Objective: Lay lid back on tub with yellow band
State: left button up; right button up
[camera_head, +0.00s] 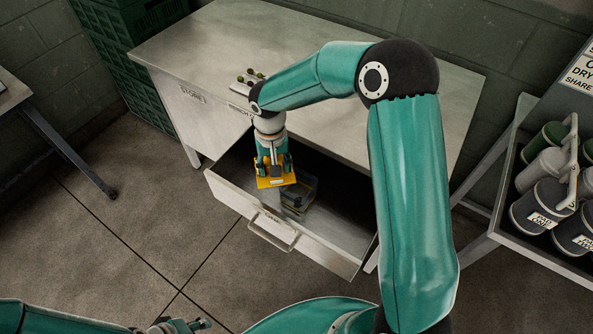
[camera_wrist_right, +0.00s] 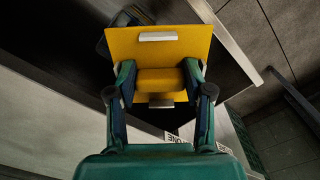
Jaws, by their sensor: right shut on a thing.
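My right gripper (camera_head: 272,176) is shut on a yellow lid (camera_head: 276,182) and holds it over the open drawer. In the right wrist view the fingers (camera_wrist_right: 160,85) close on a yellow grip block on the lid (camera_wrist_right: 190,42). A small, greyish see-through tub (camera_head: 307,187) stands in the drawer, just right of and below the lid, partly covered by it. I cannot clearly make out a band on the tub. A dark corner of it shows beyond the lid in the right wrist view (camera_wrist_right: 128,16). My left gripper (camera_head: 193,325) is at the bottom edge, away from the drawer; its opening is unclear.
The drawer (camera_head: 335,258) is pulled out from a metal bench (camera_head: 240,35); its walls surround the tub, with free floor to the right. Small dark-topped items (camera_head: 248,78) lie on the bench. A rack of labelled canisters (camera_head: 540,205) stands right, green crates (camera_head: 130,60) back left.

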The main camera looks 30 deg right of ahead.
pick_arm(q)
notch_tip(320, 180, down, 11)
jog(key=b, duration=0.9)
jog(key=shift+f, duration=0.2)
pick_arm(e)
jog(key=d+f+m, duration=0.7)
jog(key=f+m, duration=0.1)
jog(key=f, duration=0.3)
jog(key=shift+d+m, duration=0.15)
jog(key=shift+m, duration=0.25)
pick_arm(q)
jog(key=shift+s+f+b, duration=0.1)
jog(key=shift+f+b, duration=0.55)
jog(key=shift+b, duration=0.25)
pick_arm(e)
jog(key=shift+f, duration=0.15)
jog(key=o, duration=1.2)
jog(key=o, duration=0.4)
jog(key=shift+c, duration=0.2)
jog(key=shift+w, duration=0.1)
